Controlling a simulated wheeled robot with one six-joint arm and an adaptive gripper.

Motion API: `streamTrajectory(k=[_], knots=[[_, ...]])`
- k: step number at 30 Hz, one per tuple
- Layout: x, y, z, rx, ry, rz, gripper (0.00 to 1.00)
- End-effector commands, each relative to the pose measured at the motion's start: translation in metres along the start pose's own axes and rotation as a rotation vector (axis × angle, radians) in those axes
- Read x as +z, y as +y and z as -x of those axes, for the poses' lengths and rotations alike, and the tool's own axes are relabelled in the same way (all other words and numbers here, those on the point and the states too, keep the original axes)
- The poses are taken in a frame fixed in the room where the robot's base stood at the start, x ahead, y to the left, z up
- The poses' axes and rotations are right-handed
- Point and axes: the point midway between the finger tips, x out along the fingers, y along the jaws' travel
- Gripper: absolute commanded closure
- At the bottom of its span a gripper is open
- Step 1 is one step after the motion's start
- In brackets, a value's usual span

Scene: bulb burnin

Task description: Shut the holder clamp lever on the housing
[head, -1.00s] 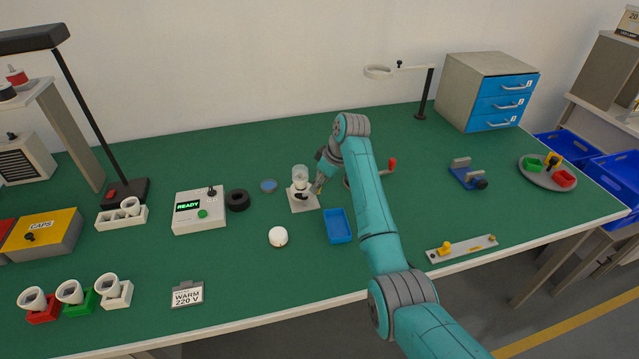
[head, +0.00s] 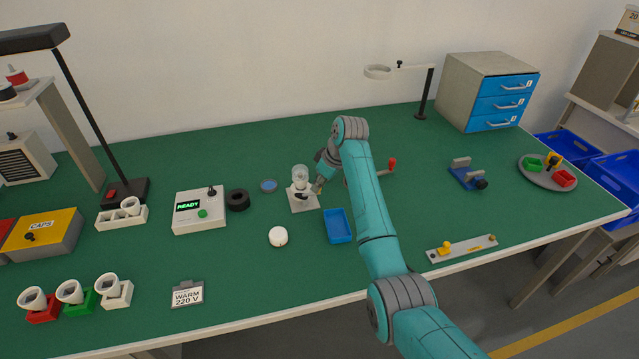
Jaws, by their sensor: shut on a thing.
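The housing (head: 300,174) stands upright as a clear and white cylinder in a white holder (head: 305,206) in the middle of the bench. A dark part shows low on the holder, but the clamp lever is too small to make out. My gripper (head: 316,190) is at the right side of the holder, low and close against it. Its fingers are small here and partly hidden by my wrist. It appears shut on a small part at the holder's side, which I cannot identify.
A blue tray (head: 338,227) lies just in front of the holder. A white round object (head: 278,236) is to its left. The READY box (head: 199,211) and a black ring (head: 238,200) stand further left. A red-knobbed handle (head: 392,164) is behind my arm.

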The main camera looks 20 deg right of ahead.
Motion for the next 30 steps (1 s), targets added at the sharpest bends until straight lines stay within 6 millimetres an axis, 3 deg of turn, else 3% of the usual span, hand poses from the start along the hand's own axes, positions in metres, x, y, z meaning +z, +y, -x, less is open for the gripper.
streamTrajectory(k=[30], knots=[[0.010, -0.037, 0.004, 0.318, -0.001, -0.766, 1.00]])
